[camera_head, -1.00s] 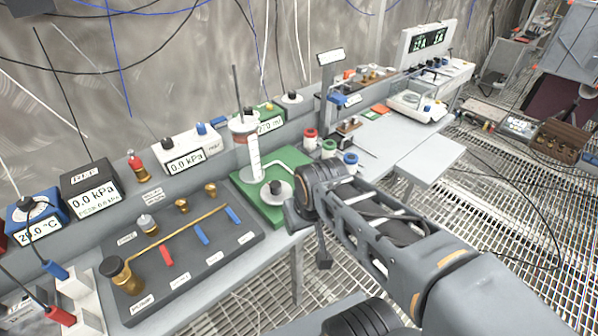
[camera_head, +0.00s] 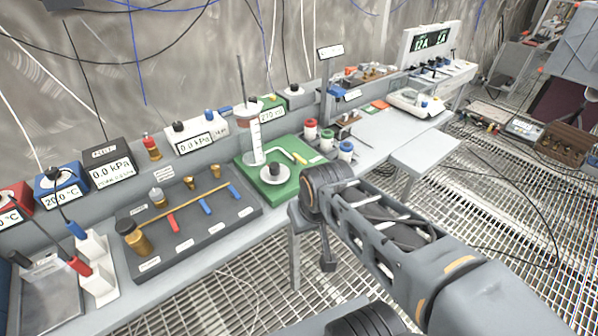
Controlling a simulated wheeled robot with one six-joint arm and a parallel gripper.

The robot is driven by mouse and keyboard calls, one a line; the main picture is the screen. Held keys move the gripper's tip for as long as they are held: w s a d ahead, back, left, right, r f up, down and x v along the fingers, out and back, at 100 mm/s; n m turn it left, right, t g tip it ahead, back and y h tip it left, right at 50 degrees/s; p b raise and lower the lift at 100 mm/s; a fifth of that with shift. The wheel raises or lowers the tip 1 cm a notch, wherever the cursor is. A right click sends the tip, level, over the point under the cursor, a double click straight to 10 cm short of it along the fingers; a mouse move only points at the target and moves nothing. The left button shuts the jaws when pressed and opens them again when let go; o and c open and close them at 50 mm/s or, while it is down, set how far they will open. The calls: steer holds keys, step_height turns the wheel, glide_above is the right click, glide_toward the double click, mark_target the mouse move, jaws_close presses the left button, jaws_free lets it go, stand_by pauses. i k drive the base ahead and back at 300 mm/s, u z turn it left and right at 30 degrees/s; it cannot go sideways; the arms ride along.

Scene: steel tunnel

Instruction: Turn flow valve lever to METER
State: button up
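A dark valve panel (camera_head: 190,240) lies on the bench at the left, with a brass pipe (camera_head: 186,209) along it. One red lever (camera_head: 172,223) and two blue levers (camera_head: 205,207) sit beside the pipe. Small white labels mark the panel, but their words are too small to read, so I cannot tell which lever is for flow or which position is METER. My arm reaches in from the lower right. Its dark end (camera_head: 328,264) hangs down in front of the bench edge, right of the panel and apart from every lever. I cannot make out its fingers.
A green board (camera_head: 290,190) with a glass cylinder (camera_head: 254,141) stands right of the panel. Gauge boxes (camera_head: 110,167) line the back. White blocks with red and blue plugs (camera_head: 98,268) stand at left. Grating floor (camera_head: 240,300) is open in front of the bench.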

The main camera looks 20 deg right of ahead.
mark_target(297, 158)
steer(key=k, duration=0.15)
steer(key=u, duration=0.75)
steer(key=i, duration=0.7)
steer(key=z, duration=0.05)
